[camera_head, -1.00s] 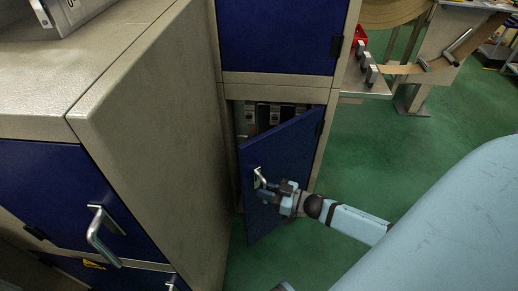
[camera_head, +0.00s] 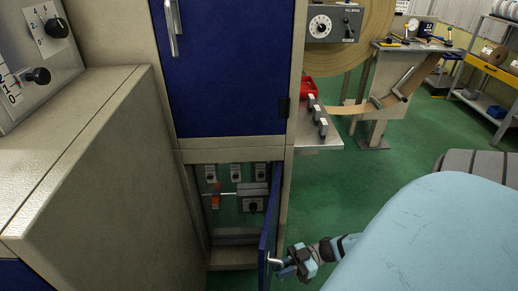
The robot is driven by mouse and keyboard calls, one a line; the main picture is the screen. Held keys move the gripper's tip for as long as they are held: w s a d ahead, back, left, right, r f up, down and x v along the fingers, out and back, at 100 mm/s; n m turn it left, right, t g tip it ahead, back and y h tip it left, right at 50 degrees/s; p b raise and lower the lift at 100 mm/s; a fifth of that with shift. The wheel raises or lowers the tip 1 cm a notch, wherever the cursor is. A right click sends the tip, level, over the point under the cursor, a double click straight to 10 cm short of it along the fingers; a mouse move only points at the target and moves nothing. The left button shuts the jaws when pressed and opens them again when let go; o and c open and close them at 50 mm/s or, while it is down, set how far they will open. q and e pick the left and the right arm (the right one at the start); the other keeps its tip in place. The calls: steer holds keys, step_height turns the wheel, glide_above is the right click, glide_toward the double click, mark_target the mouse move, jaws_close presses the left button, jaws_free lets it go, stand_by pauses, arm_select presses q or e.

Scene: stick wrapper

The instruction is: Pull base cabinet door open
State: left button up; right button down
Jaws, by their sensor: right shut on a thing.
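The blue base cabinet door (camera_head: 268,232) stands swung wide open on its right-hand hinge and shows nearly edge-on. Its silver handle (camera_head: 275,261) is near the bottom of the view. My right gripper (camera_head: 284,266) is shut on the handle, coming in from the right side. The open base cabinet (camera_head: 230,238) shows its inside, with grey switch units, an orange-red part and a grey box with a black knob (camera_head: 253,205). My left gripper is not in view.
A closed blue upper door (camera_head: 228,70) is above the opening. A beige cabinet (camera_head: 110,190) stands close on the left. Green floor (camera_head: 330,205) is clear beyond the door.

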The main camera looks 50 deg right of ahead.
arm_select(q)
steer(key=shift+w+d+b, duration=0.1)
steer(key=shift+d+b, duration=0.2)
steer(key=shift+b, duration=0.9)
arm_select(e)
steer(key=s+d+n+g+y, duration=0.1)
steer(key=s+d+n+g, duration=0.1)
steer(key=s+d+g, duration=0.2)
steer(key=s+d+n+g, duration=0.3)
steer(key=s+d, duration=0.1)
steer(key=d, duration=0.5)
steer(key=shift+s+g+y, duration=0.4)
steer(key=c, duration=1.1)
jaws_free()
steer(key=shift+d, duration=0.1)
